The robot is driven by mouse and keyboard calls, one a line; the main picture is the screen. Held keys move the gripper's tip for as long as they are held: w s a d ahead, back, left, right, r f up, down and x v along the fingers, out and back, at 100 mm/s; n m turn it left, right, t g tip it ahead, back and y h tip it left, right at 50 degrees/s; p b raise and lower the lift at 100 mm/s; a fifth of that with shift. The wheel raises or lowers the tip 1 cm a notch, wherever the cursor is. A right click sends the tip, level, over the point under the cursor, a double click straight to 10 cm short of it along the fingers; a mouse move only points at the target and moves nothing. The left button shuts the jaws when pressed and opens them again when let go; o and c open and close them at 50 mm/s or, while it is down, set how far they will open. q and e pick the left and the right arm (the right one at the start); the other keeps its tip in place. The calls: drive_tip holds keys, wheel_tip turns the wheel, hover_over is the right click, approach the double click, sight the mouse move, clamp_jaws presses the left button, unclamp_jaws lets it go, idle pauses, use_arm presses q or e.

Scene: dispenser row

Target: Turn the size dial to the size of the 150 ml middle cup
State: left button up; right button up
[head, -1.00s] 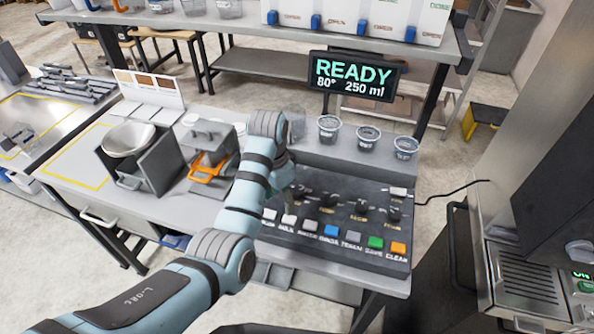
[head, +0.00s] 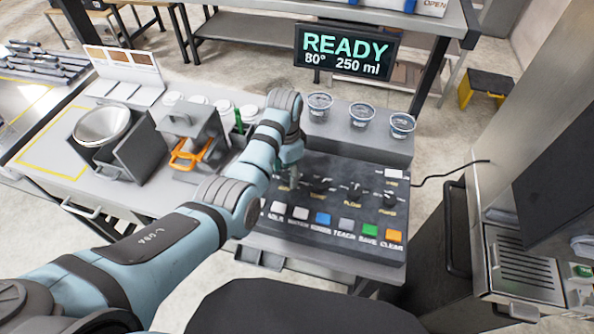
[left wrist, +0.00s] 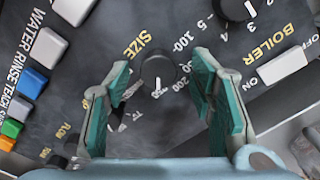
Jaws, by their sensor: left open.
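The size dial (left wrist: 158,70) is a black knob beside the yellow SIZE lettering in the left wrist view. Its white mark points down in that view. A 100 mark shows near it; other scale marks are partly hidden by a finger. My left gripper (left wrist: 160,105) is open, its teal-lined fingers on either side of the dial, with gaps showing. In the head view, my left gripper (head: 288,178) is over the control panel and hides part of it. The middle cup (head: 362,114) stands between two other cups on the shelf behind. The display (head: 346,52) reads READY, 80°, 250 ml.
Other black knobs (head: 355,190) lie to the right of my gripper. Coloured buttons (head: 323,218) line the panel's front. A left cup (head: 319,105) and right cup (head: 402,125) stand behind. An orange-handled device (head: 190,140) is to the left.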

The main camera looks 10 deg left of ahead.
use_arm(q)
drive_tip(key=shift+w+f, duration=0.25)
drive_tip(key=shift+f, duration=0.2)
drive_tip(key=shift+s+r, duration=0.3)
drive_tip(key=shift+s, duration=0.15)
drive_tip(key=c, duration=0.6)
drive_tip(key=shift+c, duration=1.4)
drive_tip(key=c, duration=0.3)
use_arm(e)
drive_tip(key=shift+w, duration=0.2)
